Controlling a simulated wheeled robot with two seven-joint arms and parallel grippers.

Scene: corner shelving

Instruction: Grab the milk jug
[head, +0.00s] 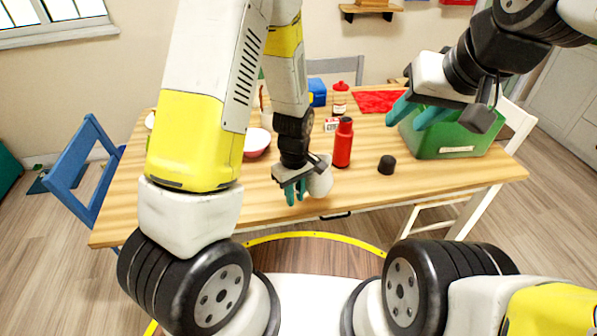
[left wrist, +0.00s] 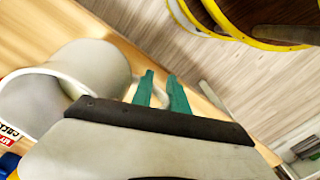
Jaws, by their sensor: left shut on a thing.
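The milk jug (head: 320,183) is white and stands near the front edge of the wooden table, partly hidden behind my left gripper (head: 295,192). In the left wrist view the jug (left wrist: 95,68) lies to the left of the teal fingers (left wrist: 160,88). A pale part, apparently its handle, shows between the fingers, and my left gripper is shut on it. My right gripper (head: 414,112) is empty, with its teal fingers apart, in front of the green crate.
A red bottle (head: 342,145) and a black cup-like object (head: 387,165) stand right of the jug. A red-and-white bowl (head: 257,143) is to its left. A green crate (head: 465,142) stands at the table's right. Chairs surround the table (head: 240,205).

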